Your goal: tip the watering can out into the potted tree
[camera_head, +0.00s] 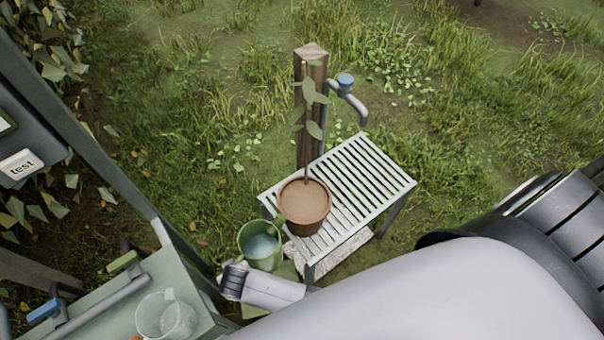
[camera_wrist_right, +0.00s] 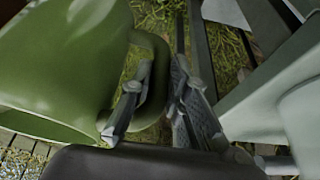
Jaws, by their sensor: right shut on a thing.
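The green watering can (camera_head: 258,249) is left of the slatted table and beside the potted tree; pale water shows inside its open top. In the right wrist view the can (camera_wrist_right: 60,65) fills the left side, and its looped handle (camera_wrist_right: 157,55) lies between the fingers of my right gripper (camera_wrist_right: 158,103), which is shut on it. The can's spout cannot be made out. The potted tree, a thin leafy stem in a brown pot (camera_head: 304,221) full of soil, stands upright on the table's near left end. My left gripper is not in view.
The white slatted table (camera_head: 385,180) has free slats right of the pot. A green bench (camera_head: 100,305) with a clear vessel (camera_head: 165,315) is at lower left. Grass surrounds everything.

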